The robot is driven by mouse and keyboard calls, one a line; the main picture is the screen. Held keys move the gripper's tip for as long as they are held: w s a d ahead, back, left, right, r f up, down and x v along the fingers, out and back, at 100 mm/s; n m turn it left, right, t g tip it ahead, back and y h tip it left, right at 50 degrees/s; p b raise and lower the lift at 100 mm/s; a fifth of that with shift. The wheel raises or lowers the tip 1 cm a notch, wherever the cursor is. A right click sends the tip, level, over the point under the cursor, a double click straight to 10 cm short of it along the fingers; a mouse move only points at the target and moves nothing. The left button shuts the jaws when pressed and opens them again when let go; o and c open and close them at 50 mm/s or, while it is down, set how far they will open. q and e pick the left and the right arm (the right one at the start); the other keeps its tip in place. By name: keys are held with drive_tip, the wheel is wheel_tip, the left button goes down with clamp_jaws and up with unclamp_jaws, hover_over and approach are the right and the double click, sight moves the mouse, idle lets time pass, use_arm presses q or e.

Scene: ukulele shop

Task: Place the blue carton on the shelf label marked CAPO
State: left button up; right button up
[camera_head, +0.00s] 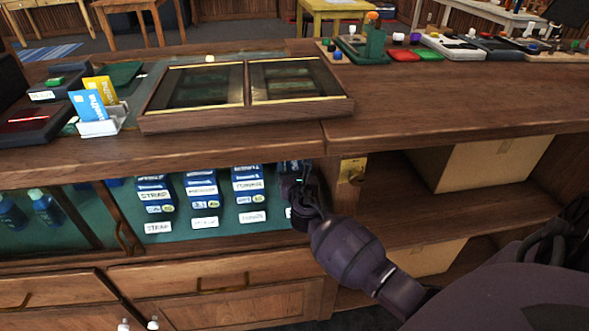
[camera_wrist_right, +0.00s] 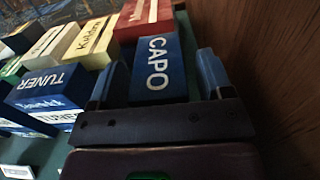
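In the right wrist view, a blue carton (camera_wrist_right: 156,68) with CAPO on its face is between the fingers of my right gripper (camera_wrist_right: 162,80). A gap shows between the carton and the right finger, so the gripper looks open around it. The carton's base and its shelf label are hidden. In the head view, my right gripper (camera_head: 297,180) reaches into the right end of the glass-front case, beside a row of blue cartons (camera_head: 248,180). White labels (camera_head: 252,217) lie in front of these cartons. A sliver of white shows by the gripper, too small to read. My left gripper is not in view.
A blue TUNER carton (camera_wrist_right: 45,92), a yellow carton (camera_wrist_right: 92,40) and a red carton (camera_wrist_right: 143,18) are close in the wrist view. A brown wall (camera_wrist_right: 260,60) is close on the right. The wooden counter (camera_head: 235,143) overhangs the case.

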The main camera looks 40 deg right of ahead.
drive_tip(key=shift+r, duration=0.25)
use_arm(q)
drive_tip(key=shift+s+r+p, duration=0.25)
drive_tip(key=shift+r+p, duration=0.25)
drive_tip(key=shift+p, duration=0.55)
use_arm(e)
drive_tip(key=v, duration=1.2)
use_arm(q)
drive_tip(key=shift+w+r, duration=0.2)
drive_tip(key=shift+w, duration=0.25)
use_arm(e)
drive_tip(key=shift+f, duration=0.1)
